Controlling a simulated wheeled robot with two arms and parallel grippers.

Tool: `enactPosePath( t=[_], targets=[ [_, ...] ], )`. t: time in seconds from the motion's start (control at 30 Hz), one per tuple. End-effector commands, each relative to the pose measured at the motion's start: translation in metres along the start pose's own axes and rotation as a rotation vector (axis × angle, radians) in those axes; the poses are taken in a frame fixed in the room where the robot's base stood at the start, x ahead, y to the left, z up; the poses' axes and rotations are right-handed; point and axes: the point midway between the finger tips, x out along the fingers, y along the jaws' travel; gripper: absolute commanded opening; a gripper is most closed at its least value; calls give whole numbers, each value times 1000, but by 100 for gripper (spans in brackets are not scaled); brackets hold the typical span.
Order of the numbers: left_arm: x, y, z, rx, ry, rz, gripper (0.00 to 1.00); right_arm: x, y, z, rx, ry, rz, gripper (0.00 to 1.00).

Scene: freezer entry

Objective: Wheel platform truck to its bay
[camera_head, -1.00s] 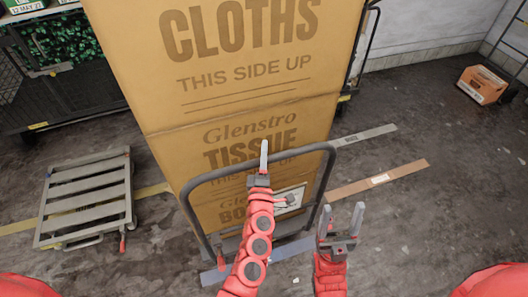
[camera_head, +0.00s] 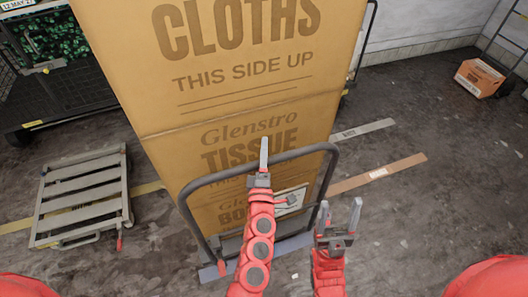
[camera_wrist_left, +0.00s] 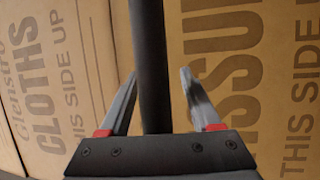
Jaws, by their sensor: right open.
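The platform truck stands in front of me in the head view, its dark tubular handle (camera_head: 240,168) upright on my side. It bears a tall stack of brown cartons (camera_head: 240,100) marked CLOTHS and TISSUE. My left gripper (camera_head: 264,152) is at the handle's top bar. In the left wrist view the dark bar (camera_wrist_left: 151,60) runs between its fingers, with a gap visible on the right side. My right gripper (camera_head: 340,212) is open and empty, just right of the handle's right leg. The truck's deck is mostly hidden behind the handle and arms.
A low grey slatted trolley (camera_head: 82,198) stands at the left. A dark mesh cage (camera_head: 60,95) is behind it. Floor strips show: yellow (camera_head: 148,188), grey (camera_head: 363,131) and brown (camera_head: 380,174). An orange-brown box (camera_head: 480,78) lies far right. The floor at right is mostly clear.

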Motion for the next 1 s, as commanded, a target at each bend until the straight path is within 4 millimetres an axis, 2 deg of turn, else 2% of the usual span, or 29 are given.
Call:
enactPosePath(
  t=[0.17,0.33,0.7,0.9,1.0],
  targets=[
    [-1,0,0,-1,0,0,64,-1,0,0,0,0,0,64],
    [-19,-3,1,-3,0,0,64,-9,0,1,0,0,0,64],
    [-113,-6,2,-1,-7,-4,64,-39,-2,6,0,0,0,64],
    [-150,-4,2,1,-7,-4,64,-45,-2,8,0,0,0,64],
    [-161,-2,2,0,-4,-2,64,-45,-2,8,0,0,0,64]
  ],
)
